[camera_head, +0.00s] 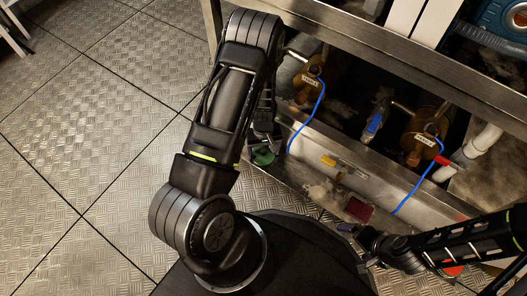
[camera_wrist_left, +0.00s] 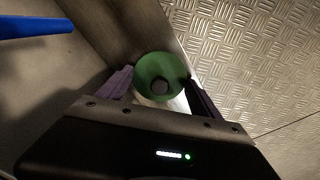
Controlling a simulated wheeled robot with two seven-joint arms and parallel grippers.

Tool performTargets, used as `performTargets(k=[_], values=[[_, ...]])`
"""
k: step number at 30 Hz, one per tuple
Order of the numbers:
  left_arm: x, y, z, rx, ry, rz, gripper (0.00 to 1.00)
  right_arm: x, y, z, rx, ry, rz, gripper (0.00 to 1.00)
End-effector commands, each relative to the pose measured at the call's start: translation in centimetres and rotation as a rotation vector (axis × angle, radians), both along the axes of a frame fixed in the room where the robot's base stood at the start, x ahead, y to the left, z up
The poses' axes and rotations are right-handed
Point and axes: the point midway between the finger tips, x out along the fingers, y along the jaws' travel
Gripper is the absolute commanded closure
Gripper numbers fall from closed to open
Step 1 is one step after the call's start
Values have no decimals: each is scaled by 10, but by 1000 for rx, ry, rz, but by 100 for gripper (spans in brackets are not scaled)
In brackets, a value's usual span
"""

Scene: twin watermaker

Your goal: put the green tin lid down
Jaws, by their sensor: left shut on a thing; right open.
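The green tin lid (camera_head: 264,157) is a small round piece, partly hidden by my left gripper (camera_head: 261,148) in the head view. In the left wrist view the lid (camera_wrist_left: 160,68) shows as a green disc with a dark round middle, between the two purple fingers of my left gripper (camera_wrist_left: 160,92). The gripper is shut on it. The lid is close to the metal trough edge, above or beside it; I cannot tell if it touches anything below. My right gripper (camera_head: 365,250) is open at the lower right, its fingertips partly unclear.
Brown valves (camera_head: 308,78) with blue cords (camera_head: 412,190) are behind. A blue-handled valve (camera_head: 375,122) stands between them. Plated floor (camera_head: 90,120) is clear at left.

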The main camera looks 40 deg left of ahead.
Motion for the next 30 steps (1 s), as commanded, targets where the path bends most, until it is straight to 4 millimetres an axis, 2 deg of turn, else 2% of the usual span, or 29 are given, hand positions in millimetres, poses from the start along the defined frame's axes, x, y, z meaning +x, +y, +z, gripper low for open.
performTargets(k=[8,9,17,25,30], values=[[0,0,-1,1,-1,0,64,0,0,-1,0,-1,0,2],[0,0,-2,1,-1,0,25,1,0,-1,0,-1,0,2],[0,0,-1,1,-1,0,4,0,0,0,0,-1,0,2],[0,0,0,1,-1,0,4,0,0,1,0,-1,0,2],[1,0,13,1,-2,0,4,-1,0,9,0,2,1,2]])
